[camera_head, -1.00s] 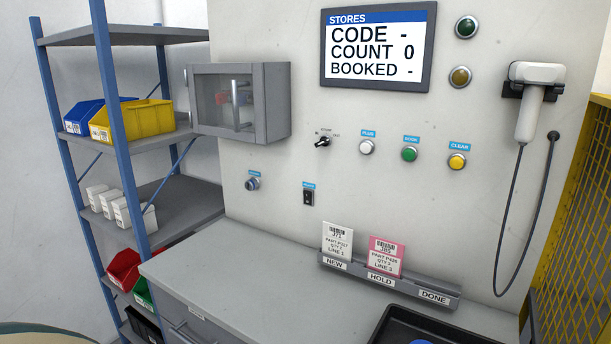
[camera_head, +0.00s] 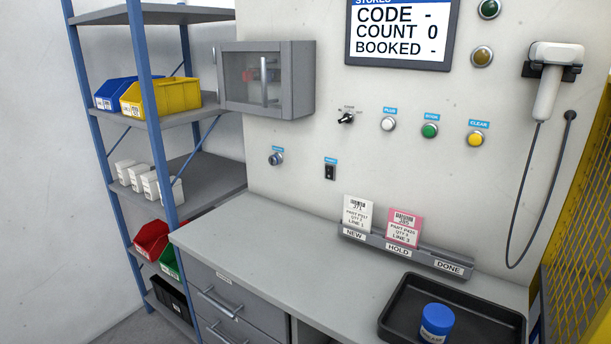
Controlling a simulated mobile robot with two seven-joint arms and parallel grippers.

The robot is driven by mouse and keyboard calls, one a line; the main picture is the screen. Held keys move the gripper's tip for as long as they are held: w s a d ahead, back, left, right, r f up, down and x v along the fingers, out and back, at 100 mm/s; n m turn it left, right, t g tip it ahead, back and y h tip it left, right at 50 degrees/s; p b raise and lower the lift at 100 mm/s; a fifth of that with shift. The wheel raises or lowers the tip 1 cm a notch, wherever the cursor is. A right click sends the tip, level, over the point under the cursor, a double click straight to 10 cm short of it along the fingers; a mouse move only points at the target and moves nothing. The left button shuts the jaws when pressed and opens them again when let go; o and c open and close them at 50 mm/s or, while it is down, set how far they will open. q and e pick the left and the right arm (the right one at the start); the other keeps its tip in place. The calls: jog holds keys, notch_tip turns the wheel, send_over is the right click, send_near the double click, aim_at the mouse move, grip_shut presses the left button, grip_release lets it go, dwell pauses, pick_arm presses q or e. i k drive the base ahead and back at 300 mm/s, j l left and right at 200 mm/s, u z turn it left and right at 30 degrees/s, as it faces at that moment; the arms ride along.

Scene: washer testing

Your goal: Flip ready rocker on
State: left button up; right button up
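A small black rocker switch (camera_head: 330,170) sits on the wall panel under a blue label too small to read for certain, above the back of the counter. I cannot tell which way the rocker is tipped. A key switch or round knob (camera_head: 276,158) is to its left, and a black selector knob (camera_head: 346,118) is above it. Neither of my grippers shows in the head view, and nothing touches the rocker.
The grey counter (camera_head: 262,232) is clear at the left. A black tray (camera_head: 396,312) with a blue-lidded jar (camera_head: 436,322) stands at the right. A card rack (camera_head: 420,256) holds two cards. A wall cabinet (camera_head: 297,80) juts out at upper left; a scanner (camera_head: 548,90) hangs right.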

aim_at(330, 170)
jog(key=i+j, duration=0.15)
jog(key=j, duration=0.25)
jog(key=i+j, duration=0.15)
jog(key=j, duration=0.25)
jog(key=i+j, duration=0.15)
jog(key=j, duration=0.25)
jog(key=i+j, duration=0.15)
jog(key=j, duration=0.2)
jog(key=i+j, duration=0.15)
jog(key=j, duration=0.25)
jog(key=i+j, duration=0.15)
jog(key=j, duration=0.25)
jog(key=i+j, duration=0.15)
jog(key=j, duration=0.25)
